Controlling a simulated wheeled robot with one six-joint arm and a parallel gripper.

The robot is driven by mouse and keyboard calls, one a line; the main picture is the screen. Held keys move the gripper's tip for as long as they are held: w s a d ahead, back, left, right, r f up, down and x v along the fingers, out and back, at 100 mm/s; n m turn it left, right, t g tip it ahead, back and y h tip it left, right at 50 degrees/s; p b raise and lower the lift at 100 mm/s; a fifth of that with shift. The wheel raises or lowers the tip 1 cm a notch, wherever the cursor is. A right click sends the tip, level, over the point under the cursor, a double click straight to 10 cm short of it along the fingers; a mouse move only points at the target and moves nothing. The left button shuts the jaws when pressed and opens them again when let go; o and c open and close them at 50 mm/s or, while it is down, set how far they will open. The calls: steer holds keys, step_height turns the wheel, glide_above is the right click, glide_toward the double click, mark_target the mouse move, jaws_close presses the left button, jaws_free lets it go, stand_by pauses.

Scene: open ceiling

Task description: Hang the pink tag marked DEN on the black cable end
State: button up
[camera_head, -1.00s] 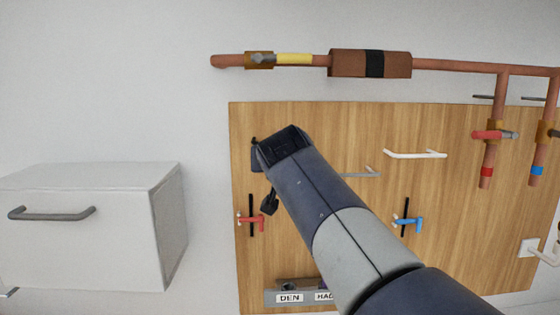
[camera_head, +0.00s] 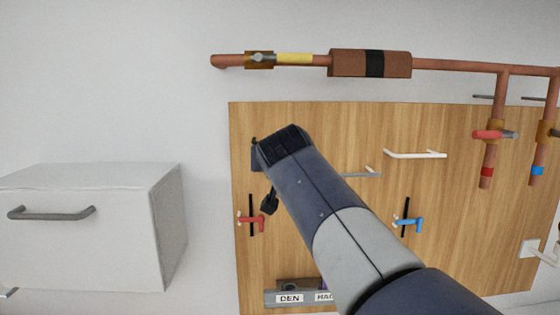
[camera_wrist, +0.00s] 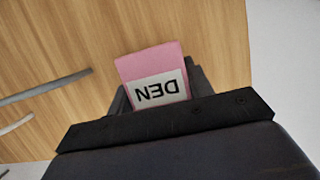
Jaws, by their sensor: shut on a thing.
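The pink tag (camera_wrist: 150,62) shows in the wrist view, with a white label whose DEN lettering appears upside down. My gripper (camera_wrist: 158,88) is shut on it, with dark fingers on either side. The wooden board is behind the tag. In the head view my arm hides the tag and most of the gripper. A small dark piece (camera_head: 268,201) shows just below the end of my arm; I cannot tell whether it is a gripper part or the black cable end. I cannot make out the cable end for certain in either view.
A grey rack (camera_head: 272,300) labelled DEN stands low on the board (camera_head: 330,120). Copper pipes (camera_head: 455,65) run above; a white cabinet (camera_head: 80,250) is left.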

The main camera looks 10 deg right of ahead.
steer(key=shift+f+b, duration=0.75)
steer(key=shift+b, duration=0.1)
stand_by(0.5)
steer(key=o, duration=1.1)
steer(key=b+v, duration=0.2)
steer(key=v, duration=0.8)
steer(key=shift+s+a+r+b, duration=0.1)
steer(key=shift+s+r+b, duration=0.05)
steer(key=shift+s+b, duration=0.25)
steer(key=shift+w, duration=0.1)
